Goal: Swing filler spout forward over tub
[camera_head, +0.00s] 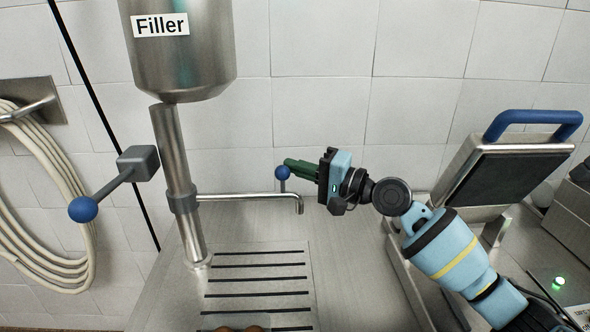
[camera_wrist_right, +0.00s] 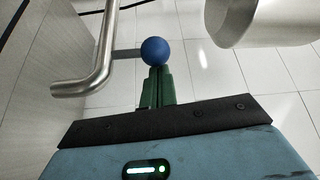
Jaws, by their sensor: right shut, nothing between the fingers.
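The filler spout (camera_head: 240,196) is a thin steel pipe running right from the filler's column (camera_head: 172,150), with its end bent down. A blue ball knob (camera_head: 282,172) stands on a short stem near that end; the knob also shows in the wrist view (camera_wrist_right: 155,51), beside the spout's bend (camera_wrist_right: 95,75). My right gripper (camera_head: 289,164) has green fingers shut together and empty. Their tips are at the knob's edge in both views; I cannot tell whether they touch it. No tub is clearly visible. My left gripper is out of view.
A slotted drain area (camera_head: 258,273) lies below the spout, with brown rounded things (camera_head: 240,328) cut off at the bottom edge. A lever with a blue ball (camera_head: 83,209) sticks out left. A blue-handled lid (camera_head: 510,175) stands right, behind my arm. A hose (camera_head: 45,200) hangs left.

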